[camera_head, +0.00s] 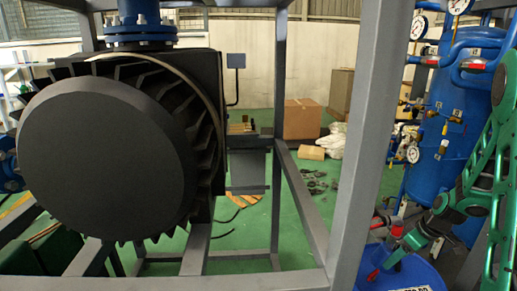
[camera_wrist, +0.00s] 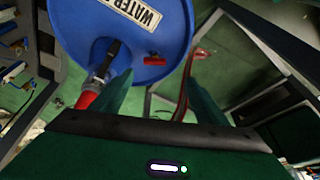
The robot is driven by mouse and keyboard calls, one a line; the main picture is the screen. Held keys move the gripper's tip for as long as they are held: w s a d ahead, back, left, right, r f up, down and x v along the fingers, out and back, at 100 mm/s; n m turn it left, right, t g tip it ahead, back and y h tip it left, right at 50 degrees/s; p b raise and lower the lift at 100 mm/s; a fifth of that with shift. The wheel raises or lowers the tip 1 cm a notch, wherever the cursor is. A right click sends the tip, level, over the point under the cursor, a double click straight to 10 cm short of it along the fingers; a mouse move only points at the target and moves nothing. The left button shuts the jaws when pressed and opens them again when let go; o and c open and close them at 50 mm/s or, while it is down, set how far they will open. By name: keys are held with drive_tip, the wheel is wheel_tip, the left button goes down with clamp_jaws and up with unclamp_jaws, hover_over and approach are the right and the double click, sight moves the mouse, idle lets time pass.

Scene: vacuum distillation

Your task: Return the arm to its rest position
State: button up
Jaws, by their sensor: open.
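My green arm (camera_head: 480,190) comes in from the right edge of the head view and reaches down to the lower right. My gripper (camera_head: 392,258) is over the blue drum (camera_head: 415,274) there. In the wrist view, my gripper (camera_wrist: 160,92) shows two green fingers spread wide apart with nothing held between them. The blue drum (camera_wrist: 135,38) with a white WATER label lies beyond the fingertips. A black lever with a red fitting (camera_wrist: 88,97) sits at the drum's lower edge, beside the left finger. A small red cap (camera_wrist: 155,60) is on the drum top.
A grey frame post (camera_head: 362,140) stands left of my arm. A blue tank (camera_head: 455,110) with gauges and valves stands close behind it. Black finned machinery (camera_head: 110,150) fills the left. Cardboard boxes (camera_head: 302,119) lie on the green floor behind.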

drive_tip(key=s+a+r+m+g, duration=0.1)
drive_tip(key=s+r+m, duration=0.3)
drive_tip(key=s, duration=0.6)
drive_tip(key=s+a+r+m+g+h, duration=0.1)
drive_tip(key=s+a+r+m, duration=0.3)
drive_tip(key=s+r, duration=0.4)
drive_tip(key=s+a+r+m+g, duration=0.1)
drive_tip(key=s+r, duration=0.5)
drive_tip(key=s, duration=0.6)
drive_tip(key=a+m, duration=0.1)
drive_tip(key=m, duration=0.1)
drive_tip(key=shift+a+r+m+h, duration=0.15)
drive_tip(key=shift+r+m+h, duration=0.15)
drive_tip(key=shift+r+m, duration=0.1)
